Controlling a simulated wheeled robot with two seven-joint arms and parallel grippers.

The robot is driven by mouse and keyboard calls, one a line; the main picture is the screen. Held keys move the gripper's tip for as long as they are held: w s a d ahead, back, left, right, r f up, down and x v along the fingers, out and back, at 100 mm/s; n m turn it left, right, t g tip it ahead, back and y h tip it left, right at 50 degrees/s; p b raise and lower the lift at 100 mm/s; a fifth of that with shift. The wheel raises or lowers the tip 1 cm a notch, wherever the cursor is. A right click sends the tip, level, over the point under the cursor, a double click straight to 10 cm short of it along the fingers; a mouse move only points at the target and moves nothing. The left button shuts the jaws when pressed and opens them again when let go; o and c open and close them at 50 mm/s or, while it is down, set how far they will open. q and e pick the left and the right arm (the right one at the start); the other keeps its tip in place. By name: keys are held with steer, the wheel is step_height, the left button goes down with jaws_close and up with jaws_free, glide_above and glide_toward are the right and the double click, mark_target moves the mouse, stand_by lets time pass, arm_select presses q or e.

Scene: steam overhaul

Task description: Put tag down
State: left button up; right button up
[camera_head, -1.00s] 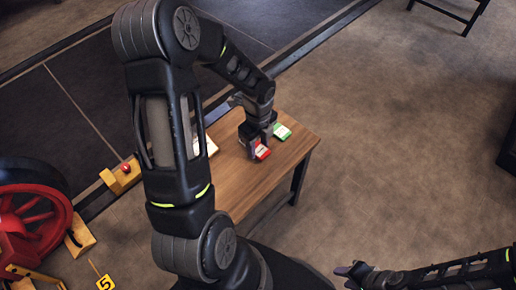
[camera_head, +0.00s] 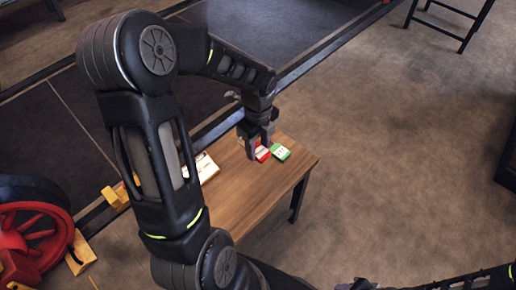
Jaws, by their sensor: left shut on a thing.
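A red tag (camera_head: 263,154) is between the fingers of my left gripper (camera_head: 258,153), over the wooden table. The gripper points down and is shut on the tag, hiding part of it. I cannot tell whether the tag touches the table top. A green tag (camera_head: 281,152) lies on the table just right of the red one, close to it. Only a bit of my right gripper (camera_head: 347,286) shows at the bottom edge, and its fingers cannot be made out.
The small wooden table (camera_head: 250,193) has bare top in front of the tags. A white paper or card (camera_head: 206,167) lies at its left, partly behind my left arm. A red wheel (camera_head: 35,235) stands at the lower left. Open floor lies to the right.

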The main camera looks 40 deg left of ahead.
stand_by(0.6)
arm_select(q)
steer(key=shift+w+d+r+n+p, duration=0.15)
steer(key=shift+d+r+n+p, duration=0.05)
steer(key=shift+n+p, duration=0.1)
steer(key=w+d+r+n+p, duration=0.2)
steer(key=d+n+p, duration=0.4)
steer(key=n, duration=0.3)
steer(key=w+d+r+n+p, duration=0.2)
steer(key=w+d+n+p, duration=0.3)
steer(key=d+n, duration=0.3)
steer(key=shift+w+d+r+n+p, duration=0.35)
steer(key=shift+n+p, duration=0.35)
steer(key=shift+p, duration=0.15)
